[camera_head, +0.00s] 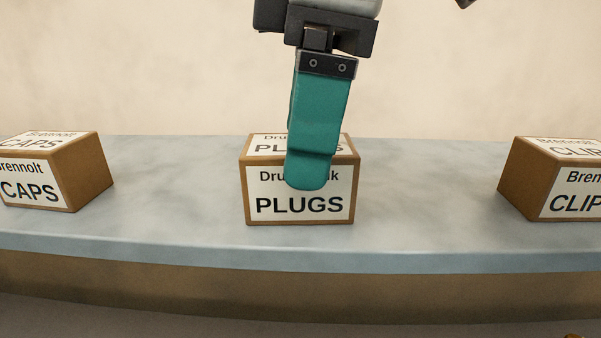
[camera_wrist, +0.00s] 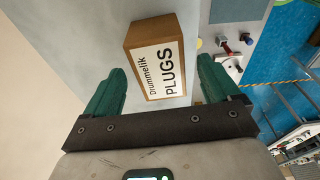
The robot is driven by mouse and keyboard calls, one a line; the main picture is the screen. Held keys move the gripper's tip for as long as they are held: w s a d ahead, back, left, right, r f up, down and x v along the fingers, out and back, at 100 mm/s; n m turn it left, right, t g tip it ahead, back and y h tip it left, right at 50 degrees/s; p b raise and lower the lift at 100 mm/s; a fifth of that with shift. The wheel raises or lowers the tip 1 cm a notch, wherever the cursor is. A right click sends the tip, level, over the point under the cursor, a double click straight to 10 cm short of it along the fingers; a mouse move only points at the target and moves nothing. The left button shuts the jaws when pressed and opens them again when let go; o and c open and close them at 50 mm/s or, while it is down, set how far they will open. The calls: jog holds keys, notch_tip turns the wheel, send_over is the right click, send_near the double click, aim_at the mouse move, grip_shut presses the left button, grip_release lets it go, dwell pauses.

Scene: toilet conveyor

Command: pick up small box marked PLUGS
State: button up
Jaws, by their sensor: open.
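The small box marked PLUGS (camera_head: 298,208) is brown with white labels and sits on the blue-grey counter (camera_head: 400,205), in the middle of the head view. My gripper (camera_head: 307,184) points down at the box. One teal finger covers part of the box's top and front labels, and the other finger is hidden in that view. In the wrist view, my gripper (camera_wrist: 159,66) is open, with one teal finger on each side of the PLUGS box (camera_wrist: 165,82). The gap between the fingers looks wider than the box. I cannot tell whether either finger touches it.
A box marked CAPS (camera_head: 60,185) stands to the left and a box marked CLIP, cut off by the frame, (camera_head: 545,180) to the right. Clear counter separates them from PLUGS. The wrist view shows a blue floor (camera_wrist: 285,65) and equipment beyond the counter.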

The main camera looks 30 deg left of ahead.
aim_at(268, 200)
jog(key=shift+s+a+f, duration=0.1)
jog(key=shift+a+f, duration=0.1)
jog(key=shift+f, duration=0.9)
jog(key=shift+s+a+f, duration=0.1)
jog(key=shift+a+f, duration=0.1)
jog(key=shift+f, duration=0.85)
jog(key=shift+f+p, duration=0.1)
jog(key=shift+p, duration=0.2)
jog(key=c, duration=1.1)
